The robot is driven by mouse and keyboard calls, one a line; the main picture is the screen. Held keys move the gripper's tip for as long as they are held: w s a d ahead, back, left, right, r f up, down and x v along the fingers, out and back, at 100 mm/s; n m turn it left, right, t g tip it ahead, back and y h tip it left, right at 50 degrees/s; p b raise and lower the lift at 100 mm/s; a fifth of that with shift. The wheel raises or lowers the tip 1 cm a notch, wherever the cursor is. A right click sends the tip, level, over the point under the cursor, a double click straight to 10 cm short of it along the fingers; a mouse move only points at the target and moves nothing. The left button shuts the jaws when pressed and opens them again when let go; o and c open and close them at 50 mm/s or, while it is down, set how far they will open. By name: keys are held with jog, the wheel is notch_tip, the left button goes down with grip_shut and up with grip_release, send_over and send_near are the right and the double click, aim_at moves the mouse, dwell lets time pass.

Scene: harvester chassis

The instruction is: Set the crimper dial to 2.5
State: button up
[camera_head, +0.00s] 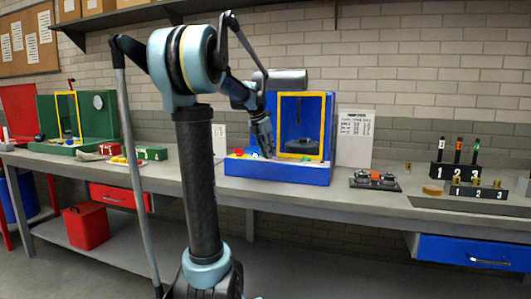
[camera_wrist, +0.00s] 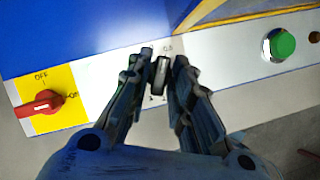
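The crimper is the blue machine (camera_head: 275,173) with a yellow frame on the bench in the head view. Its light front panel (camera_wrist: 215,58) fills the upper wrist view. The dial (camera_wrist: 161,75) is a dark narrow knob on that panel, with small printed marks around it, one near its top, too small to read surely. My gripper (camera_wrist: 160,72) is at the panel, its two dark fingers on either side of the dial with a narrow gap showing. In the head view my gripper (camera_head: 264,150) is at the crimper's left front. The dial's exact setting is partly hidden by the fingers.
A red rotary switch (camera_wrist: 40,103) on a yellow plate marked OFF lies left of the dial. A green button (camera_wrist: 279,44) is to the right. A printed chart (camera_head: 355,138) stands right of the crimper. A green machine (camera_head: 98,115) stands farther left.

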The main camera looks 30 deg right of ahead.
jog(key=shift+a, duration=0.2)
grip_shut()
jog(key=shift+d, duration=0.15)
jog(key=shift+m, duration=0.3)
jog(key=m, duration=0.2)
jog(key=m+g, duration=0.2)
jog(key=m, duration=0.1)
jog(key=shift+w+m, duration=0.25)
jog(key=shift+m, duration=0.05)
jog(key=m+g, duration=0.1)
jog(key=m, duration=0.1)
jog(key=m+g, duration=0.1)
jog(key=m, duration=0.2)
jog(key=shift+d+f+y, duration=0.1)
jog(key=shift+d+y, duration=0.05)
jog(key=shift+y, duration=0.25)
jog(key=m+y, duration=0.1)
jog(key=m, duration=0.2)
jog(key=m+g+y, duration=0.1)
jog(key=m, duration=0.2)
jog(key=shift+w+d+m, duration=0.1)
jog(key=shift+d+m, duration=0.05)
jog(key=shift+m, duration=0.25)
jog(key=m+y, duration=0.2)
jog(key=m, duration=0.3)
jog(key=shift+m+y, duration=0.3)
